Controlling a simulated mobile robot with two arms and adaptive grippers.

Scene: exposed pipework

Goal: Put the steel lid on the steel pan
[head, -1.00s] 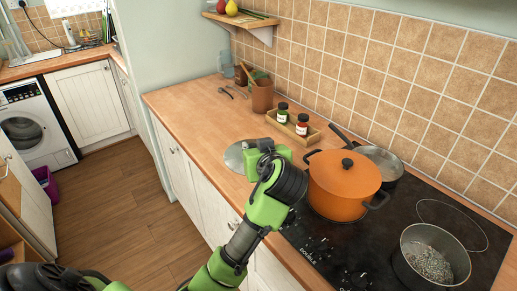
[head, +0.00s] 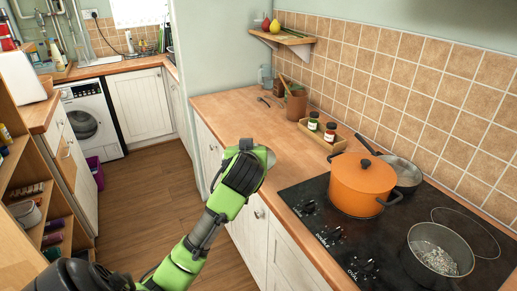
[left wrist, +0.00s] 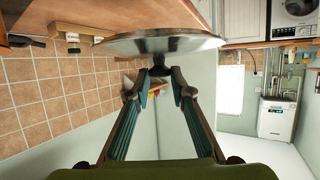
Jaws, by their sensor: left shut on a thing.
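The steel lid (left wrist: 160,42) is a shiny disc, seen from its knob side at the top of the left wrist view. My left gripper (left wrist: 160,84) is shut on its dark knob. In the head view my left gripper (head: 248,168) is beside the counter's front edge, left of the hob, and its wrist hides most or all of the lid. A grey metal pan (head: 420,267) stands open at the hob's front right. Another open pan (head: 408,172) with a dark handle stands behind the orange pot; I cannot tell which is the task's pan. My right gripper is out of view.
The lidded orange pot (head: 360,188) stands on the black hob (head: 305,213), between my left gripper and the rear pan. A wooden tray (head: 317,135) with two jars is by the tiled wall. The worktop (head: 235,110) left of it is largely clear.

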